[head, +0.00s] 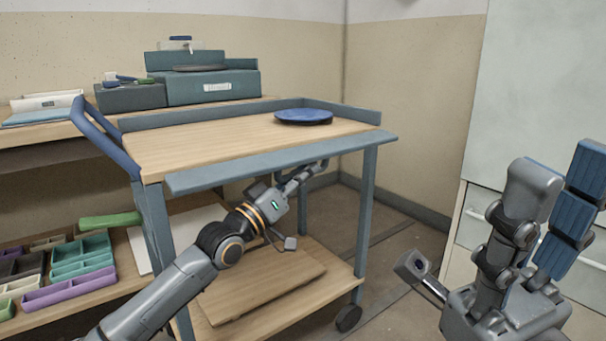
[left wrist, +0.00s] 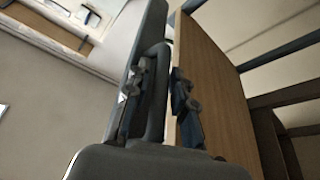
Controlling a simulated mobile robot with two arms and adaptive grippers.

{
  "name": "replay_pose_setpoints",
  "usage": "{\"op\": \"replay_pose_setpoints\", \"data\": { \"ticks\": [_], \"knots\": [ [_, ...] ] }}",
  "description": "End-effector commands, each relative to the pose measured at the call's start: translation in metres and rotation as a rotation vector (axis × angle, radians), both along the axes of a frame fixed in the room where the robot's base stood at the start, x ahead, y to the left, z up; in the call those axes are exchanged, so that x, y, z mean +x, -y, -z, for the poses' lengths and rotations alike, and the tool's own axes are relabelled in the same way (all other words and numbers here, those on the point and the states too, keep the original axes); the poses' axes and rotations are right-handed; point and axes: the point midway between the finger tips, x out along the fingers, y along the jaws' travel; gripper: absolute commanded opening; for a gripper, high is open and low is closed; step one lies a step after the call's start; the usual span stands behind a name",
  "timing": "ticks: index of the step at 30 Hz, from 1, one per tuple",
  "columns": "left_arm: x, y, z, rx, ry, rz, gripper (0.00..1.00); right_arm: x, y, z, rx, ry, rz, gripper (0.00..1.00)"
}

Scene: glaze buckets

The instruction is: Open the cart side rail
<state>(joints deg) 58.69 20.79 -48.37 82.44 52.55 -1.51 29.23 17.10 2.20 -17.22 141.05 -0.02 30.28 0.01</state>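The cart has a wooden top (head: 240,140) and a blue-grey side rail (head: 280,165) along its near long edge. This rail sits out from the top, with its broad face showing, lower than the raised back rail. My left gripper (head: 306,175) reaches under the near rail toward its right part. In the left wrist view its fingers (left wrist: 158,100) stand apart, with a grey bar, seemingly the rail, between or behind them. I cannot tell whether they touch it. My right gripper (head: 475,225) is open and empty at the lower right, away from the cart.
A blue plate (head: 303,116) lies on the cart top at the back right. A blue push handle (head: 104,138) is at the cart's left end. A bench with colored trays (head: 80,255) stands at left, grey cabinets (head: 480,215) at right.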

Motion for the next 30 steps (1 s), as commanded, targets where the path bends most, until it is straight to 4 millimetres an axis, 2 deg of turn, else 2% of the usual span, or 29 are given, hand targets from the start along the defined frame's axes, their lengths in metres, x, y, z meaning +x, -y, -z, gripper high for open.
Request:
{"op": "replay_pose_setpoints", "data": {
  "ticks": [5, 8, 21, 30],
  "knots": [
    [-0.002, -0.002, 0.003, 0.001, -0.002, 0.000, 0.24, 0.000, 0.001, 0.000, 0.001, 0.002, 0.000, 0.40],
    [-0.009, -0.010, 0.007, 0.000, -0.003, 0.000, 0.24, 0.000, 0.001, 0.000, 0.001, 0.001, 0.000, 0.40],
    [-0.068, -0.067, 0.036, 0.003, -0.001, -0.001, 0.24, 0.000, 0.000, 0.000, 0.001, 0.001, 0.000, 0.40],
    [-0.082, -0.078, 0.041, 0.000, 0.000, 0.000, 0.24, 0.000, 0.000, 0.000, 0.000, 0.000, 0.000, 0.40]
  ]
}}
